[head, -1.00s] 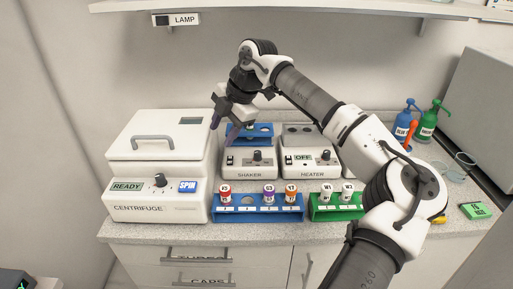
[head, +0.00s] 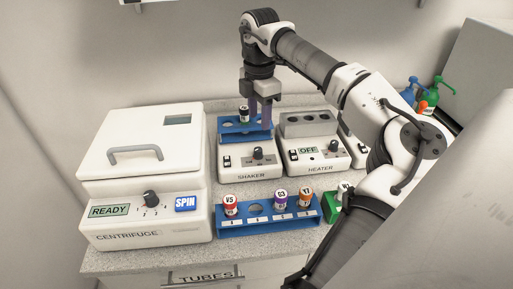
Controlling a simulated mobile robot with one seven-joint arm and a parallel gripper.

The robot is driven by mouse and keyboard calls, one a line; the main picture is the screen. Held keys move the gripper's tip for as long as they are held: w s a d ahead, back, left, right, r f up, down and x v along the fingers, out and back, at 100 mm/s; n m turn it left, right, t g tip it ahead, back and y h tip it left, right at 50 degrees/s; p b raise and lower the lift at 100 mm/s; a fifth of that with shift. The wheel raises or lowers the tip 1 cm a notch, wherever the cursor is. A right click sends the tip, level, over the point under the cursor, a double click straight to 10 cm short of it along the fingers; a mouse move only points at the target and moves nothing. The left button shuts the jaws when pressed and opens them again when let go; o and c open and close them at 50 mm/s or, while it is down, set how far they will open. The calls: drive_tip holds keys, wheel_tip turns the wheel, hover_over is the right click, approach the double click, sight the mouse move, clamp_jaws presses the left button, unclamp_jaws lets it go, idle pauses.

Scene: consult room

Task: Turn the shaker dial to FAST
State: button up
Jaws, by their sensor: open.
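The shaker (head: 251,176) is a white box behind the blue tube rack, left of the heater. Its dial (head: 258,153) is a small dark knob on the front panel; its setting is too small to read. A blue tube holder (head: 231,135) sits on top of the shaker.
The centrifuge (head: 147,220) stands at left, its display reading READY. The heater (head: 320,160) is close on the right. A blue rack (head: 232,246) with several capped tubes stands in front of the shaker. My arm covers the right side, partly hiding a green rack (head: 329,208).

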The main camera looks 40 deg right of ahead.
sight(258, 149)
wheel_tip(258, 149, down, 11)
drive_tip(key=b, duration=0.5)
drive_tip(key=shift+w+r, duration=0.1)
drive_tip(key=c, duration=1)
